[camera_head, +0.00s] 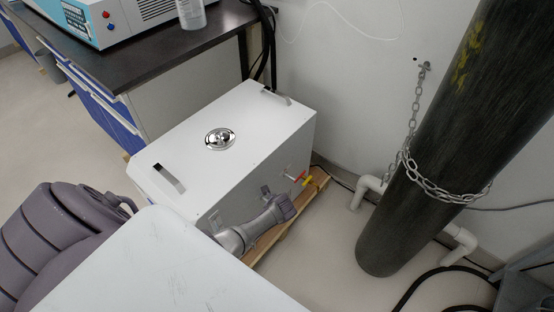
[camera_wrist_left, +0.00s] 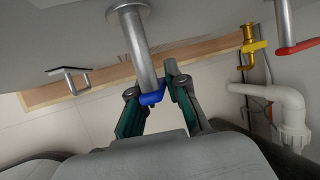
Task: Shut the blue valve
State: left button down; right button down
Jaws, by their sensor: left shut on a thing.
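The blue valve (camera_wrist_left: 154,98) shows in the left wrist view as a short blue handle at the end of a grey metal pipe (camera_wrist_left: 138,45). My left gripper (camera_wrist_left: 154,82) has its two fingers on either side of the blue handle and is shut on it. In the head view my left gripper (camera_head: 286,205) is at the front side of the white distiller box (camera_head: 235,120), and the blue valve is hidden there. My right gripper is not in view.
A red valve (camera_head: 299,178) and a yellow valve (camera_head: 311,182) stick out beside my left gripper. A wooden base (camera_head: 267,240) lies under the box. A dark chained cylinder (camera_head: 425,160) stands to the right, with white wall pipes (camera_head: 366,189) near it.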

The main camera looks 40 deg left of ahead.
pick_arm(q)
jog(key=shift+s+a+r+g, duration=0.1)
jog(key=shift+a+r+g, duration=0.05)
jog(key=shift+g, duration=0.15)
jog(key=shift+s+f+g, duration=0.2)
jog(key=shift+s+g, duration=0.05)
jog(key=shift+g, duration=0.45)
jog(key=shift+s+f+m+g, duration=0.1)
jog(key=shift+s+m+g, duration=0.35)
jog(key=shift+g, duration=0.55)
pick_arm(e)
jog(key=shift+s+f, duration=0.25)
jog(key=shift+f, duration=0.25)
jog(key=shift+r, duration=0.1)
pick_arm(q)
jog(key=c, duration=1.2)
grip_release()
jog(key=shift+o, duration=0.2)
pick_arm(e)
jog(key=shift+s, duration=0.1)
